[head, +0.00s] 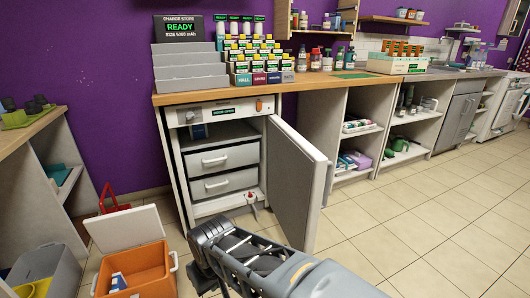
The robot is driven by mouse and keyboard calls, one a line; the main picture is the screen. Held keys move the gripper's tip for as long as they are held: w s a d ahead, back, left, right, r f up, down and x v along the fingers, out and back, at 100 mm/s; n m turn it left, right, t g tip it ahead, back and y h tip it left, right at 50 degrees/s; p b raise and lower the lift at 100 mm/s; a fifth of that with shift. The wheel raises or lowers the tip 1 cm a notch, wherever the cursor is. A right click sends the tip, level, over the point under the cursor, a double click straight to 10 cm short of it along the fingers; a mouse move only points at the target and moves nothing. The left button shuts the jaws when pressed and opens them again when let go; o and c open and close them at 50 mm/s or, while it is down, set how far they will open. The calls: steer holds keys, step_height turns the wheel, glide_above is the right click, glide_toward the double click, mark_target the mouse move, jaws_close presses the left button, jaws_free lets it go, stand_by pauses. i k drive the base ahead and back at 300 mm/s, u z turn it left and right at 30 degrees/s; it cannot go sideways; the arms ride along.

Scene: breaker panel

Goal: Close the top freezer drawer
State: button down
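The freezer (172,160) stands under the wooden counter with its door (295,175) swung wide open to the right. Inside, the top drawer (235,154) is a pale grey front with a white handle, above a similar lower drawer (236,180). The top drawer's front looks slightly wider and nearer than the lower one; how far it stands out is hard to tell. My gripper (208,242) is low in front of the freezer, below and apart from the drawers. It is empty as far as I see; its fingertips are not clear.
An orange cooler (150,268) with its lid open stands on the floor to the left. Open shelves (355,110) lie beyond the freezer door on the right. The freezer door stands close to my arm's right side. Tiled floor (365,220) is clear on the right.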

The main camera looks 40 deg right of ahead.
mark_target(206, 162)
steer(key=z, duration=0.8)
steer(key=i, duration=1.9)
steer(key=u, duration=0.45)
steer(key=k, duration=0.15)
steer(key=z, duration=0.25)
